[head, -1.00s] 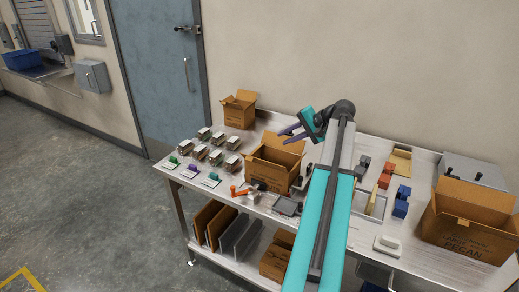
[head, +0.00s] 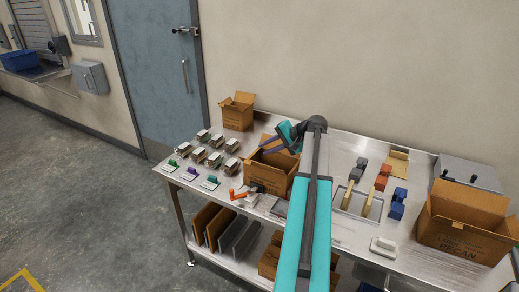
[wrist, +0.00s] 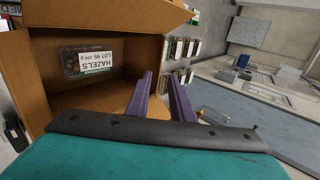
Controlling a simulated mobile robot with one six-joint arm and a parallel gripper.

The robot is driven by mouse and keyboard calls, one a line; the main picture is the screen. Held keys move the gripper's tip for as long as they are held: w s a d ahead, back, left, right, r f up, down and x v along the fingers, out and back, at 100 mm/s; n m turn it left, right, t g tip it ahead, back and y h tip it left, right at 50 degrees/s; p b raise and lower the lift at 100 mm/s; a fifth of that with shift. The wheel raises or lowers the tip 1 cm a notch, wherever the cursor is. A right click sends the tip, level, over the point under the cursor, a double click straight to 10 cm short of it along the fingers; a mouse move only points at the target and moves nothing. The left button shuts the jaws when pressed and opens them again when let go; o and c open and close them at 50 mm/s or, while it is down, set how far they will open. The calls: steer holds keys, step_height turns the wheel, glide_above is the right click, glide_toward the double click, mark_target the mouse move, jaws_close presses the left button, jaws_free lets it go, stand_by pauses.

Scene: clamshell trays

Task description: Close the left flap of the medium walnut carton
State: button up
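The medium carton (head: 268,179) stands open at the middle of the steel table; its print is too small to read in the head view. My gripper (head: 268,145) is over its open top, with its purple fingers pointing left. In the wrist view the fingers (wrist: 161,88) are apart, at the carton's right edge. The carton's brown inner wall (wrist: 105,20) fills the left of that view. My gripper and arm partly cover the carton's rear and right side, and I cannot tell whether a finger touches a flap.
A smaller open carton (head: 237,113) stands behind left, and a larger open one (head: 465,222) at right. Several clamshell trays (head: 198,157) stand in rows left of the medium carton.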

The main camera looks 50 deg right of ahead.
mark_target(254, 153)
steer(key=shift+p+x, duration=0.6)
steer(key=shift+x, duration=1.75)
jaws_close()
